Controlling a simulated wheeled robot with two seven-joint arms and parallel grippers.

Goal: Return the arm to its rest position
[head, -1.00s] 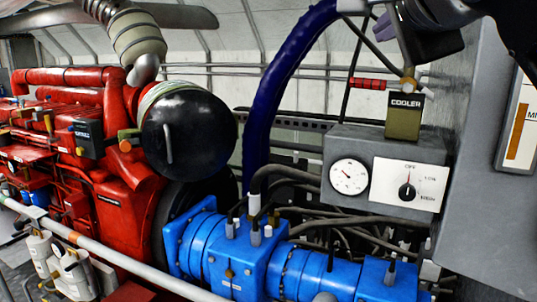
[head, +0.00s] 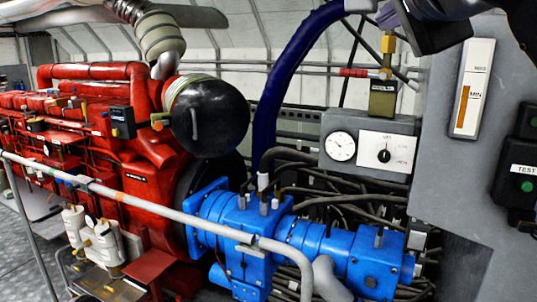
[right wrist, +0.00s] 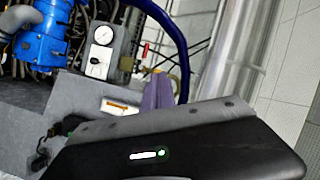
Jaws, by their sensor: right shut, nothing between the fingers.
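My right gripper (head: 388,16) shows at the top right of the head view, with purple fingers and a dark body. It is shut and empty, above and apart from the brass-coloured cooler valve block (head: 383,100). In the right wrist view its purple fingers (right wrist: 158,92) are together, beyond the grey and black gripper body that fills the lower part. The red valve handle (head: 354,72) lies left of the valve, with no finger on it. My left gripper is not in view.
A grey control box (head: 372,128) with a round gauge (head: 341,147) and a rotary dial (head: 385,155) stands below the valve. A grey cabinet (head: 445,150) with a TEST button box (head: 520,180) is at right. A handrail (head: 150,207) crosses before the red engine (head: 120,175) and blue housing (head: 240,230).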

